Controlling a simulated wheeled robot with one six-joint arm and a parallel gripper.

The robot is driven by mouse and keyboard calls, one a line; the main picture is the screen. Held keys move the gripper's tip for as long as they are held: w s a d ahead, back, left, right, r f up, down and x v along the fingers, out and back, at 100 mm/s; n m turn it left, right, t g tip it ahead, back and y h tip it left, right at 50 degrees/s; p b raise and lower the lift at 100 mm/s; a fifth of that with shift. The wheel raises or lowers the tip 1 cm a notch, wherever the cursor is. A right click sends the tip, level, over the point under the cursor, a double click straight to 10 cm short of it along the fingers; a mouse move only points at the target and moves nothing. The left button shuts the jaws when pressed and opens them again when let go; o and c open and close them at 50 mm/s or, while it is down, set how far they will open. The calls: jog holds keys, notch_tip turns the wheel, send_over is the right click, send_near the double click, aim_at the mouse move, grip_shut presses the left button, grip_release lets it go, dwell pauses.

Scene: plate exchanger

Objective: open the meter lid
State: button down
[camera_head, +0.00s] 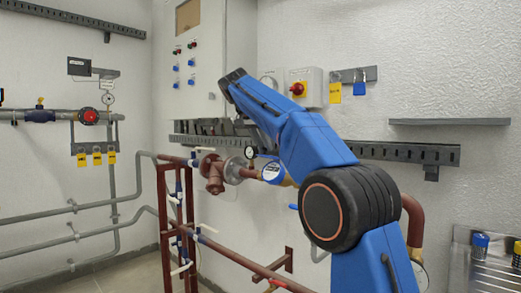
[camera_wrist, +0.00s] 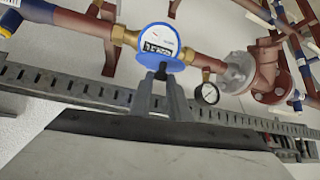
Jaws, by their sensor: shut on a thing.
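The water meter (camera_wrist: 158,42) is a round blue-rimmed body with a white face and a dark number window, set in a brass and red-brown pipe. It also shows in the head view (camera_head: 273,172), partly behind my arm. My gripper (camera_wrist: 162,78) reaches up to its lower rim in the wrist view. The grey fingers are shut on a small dark tab (camera_wrist: 161,69) at this rim, which seems to belong to the meter lid. The lid's own outline and angle are hard to tell. In the head view my gripper is hidden behind my arm.
A small pressure gauge (camera_wrist: 207,93) sits close to the right of my fingers. A red-brown flanged valve (camera_wrist: 268,75) stands further right. A slotted grey rail (camera_wrist: 75,88) runs along the wall behind the fingers. A control cabinet (camera_head: 193,60) hangs above in the head view.

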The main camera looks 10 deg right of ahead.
jog(key=shift+w+d+r, duration=0.7)
jog(key=shift+d+r, duration=0.2)
jog(key=shift+d, duration=0.25)
jog(key=c, duration=1.7)
grip_release()
jog(key=shift+d, duration=0.15)
